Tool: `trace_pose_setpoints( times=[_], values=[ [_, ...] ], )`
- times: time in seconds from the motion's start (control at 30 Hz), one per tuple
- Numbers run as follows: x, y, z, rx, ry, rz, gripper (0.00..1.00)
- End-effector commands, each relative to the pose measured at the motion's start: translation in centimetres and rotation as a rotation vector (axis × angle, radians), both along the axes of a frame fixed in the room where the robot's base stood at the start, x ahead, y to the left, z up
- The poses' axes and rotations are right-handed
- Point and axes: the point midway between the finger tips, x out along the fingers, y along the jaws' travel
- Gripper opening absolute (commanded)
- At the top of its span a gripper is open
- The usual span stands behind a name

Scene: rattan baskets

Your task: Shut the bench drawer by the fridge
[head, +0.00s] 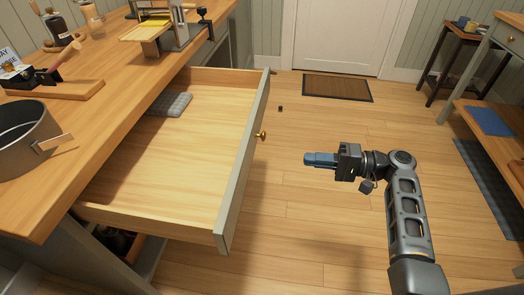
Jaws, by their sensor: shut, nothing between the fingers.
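The bench drawer (243,160) stands pulled out from under the wooden bench (108,88). Its front is grey-green with a round brass knob (261,135). A grey ribbed item (172,104) lies inside toward the back left; the rest of the drawer floor is bare. My gripper (308,159) is to the right of the drawer front, pointing left at it, a little below the knob in the picture. It is shut and empty, with a visible gap between the blue fingertips and the drawer front. No fridge can be made out in this view.
A metal pot (22,140) and a wooden board (65,89) rest on the bench. Below the drawer is an open space with dark items. A doormat (337,88) lies by the white door (337,35). A side table stands at right. Open floor surrounds my gripper.

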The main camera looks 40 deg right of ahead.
Motion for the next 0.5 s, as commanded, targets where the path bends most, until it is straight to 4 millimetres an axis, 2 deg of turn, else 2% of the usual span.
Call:
trace_pose_setpoints(
  times=[0.07,0.17,0.37,0.5],
  values=[
    [0.1,-0.8,0.7,0.015,-0.033,0.014,0.00],
    [0.3,-0.9,1.2,0.024,-0.050,0.025,0.00],
    [2.1,0.7,1.2,0.023,-0.049,0.028,0.00],
    [4.2,2.4,1.2,0.023,-0.048,0.028,0.00]
  ],
)
